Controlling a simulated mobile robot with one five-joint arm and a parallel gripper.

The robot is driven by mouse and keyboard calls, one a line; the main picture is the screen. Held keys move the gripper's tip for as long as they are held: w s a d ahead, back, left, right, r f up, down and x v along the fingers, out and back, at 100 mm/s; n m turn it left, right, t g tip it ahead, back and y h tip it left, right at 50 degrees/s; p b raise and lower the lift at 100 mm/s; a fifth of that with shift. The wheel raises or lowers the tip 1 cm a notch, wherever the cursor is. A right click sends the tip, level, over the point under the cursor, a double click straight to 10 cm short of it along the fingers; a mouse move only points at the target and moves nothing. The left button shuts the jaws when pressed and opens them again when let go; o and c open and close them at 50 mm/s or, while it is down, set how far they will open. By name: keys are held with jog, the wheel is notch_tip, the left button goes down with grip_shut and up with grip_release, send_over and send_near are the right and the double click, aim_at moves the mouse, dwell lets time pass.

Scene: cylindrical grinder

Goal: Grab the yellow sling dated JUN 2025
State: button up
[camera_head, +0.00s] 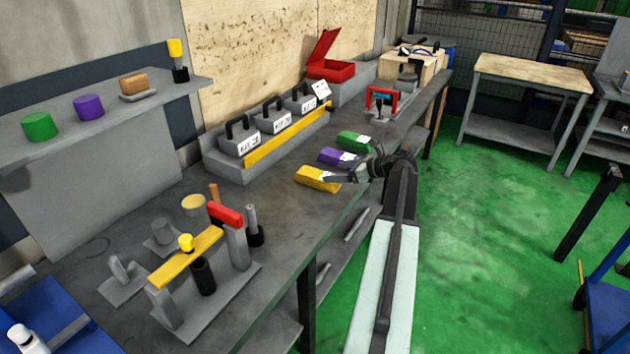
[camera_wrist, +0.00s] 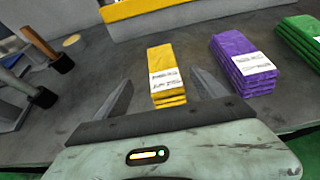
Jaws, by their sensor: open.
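The yellow sling (camera_head: 319,178) is a folded stack with a white label, lying on the dark workbench near its front edge. In the wrist view the yellow sling (camera_wrist: 166,78) lies ahead of my gripper (camera_wrist: 160,95), between the lines of its two fingers. The fingers are spread apart and nothing is held. The label print is too small to read. In the head view my gripper (camera_head: 352,178) is at the bench edge beside the yellow sling, and its fingertips are hard to make out. Whether the fingers touch the sling cannot be told.
A purple sling (camera_head: 336,156) and a green sling (camera_head: 354,140) lie in a row beyond the yellow one. Behind them stands a grey rack with a yellow bar (camera_head: 287,136) and several handled blocks. A fixture with a red part (camera_head: 226,214) stands on the nearer bench.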

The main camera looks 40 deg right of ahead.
aim_at(318, 174)
jog(key=b+x, duration=0.1)
jog(key=x, duration=0.1)
jog(key=b+x, duration=0.1)
jog(key=x, duration=0.1)
jog(key=b+x, duration=0.1)
jog(key=x, duration=0.2)
jog(key=shift+d+f, duration=0.3)
jog(key=shift+w+a, duration=0.1)
jog(key=shift+w, duration=0.05)
jog(key=shift+r, duration=0.15)
grip_shut()
notch_tip(318, 174, up, 10)
jog(key=p, duration=1)
jog(key=shift+r, duration=0.2)
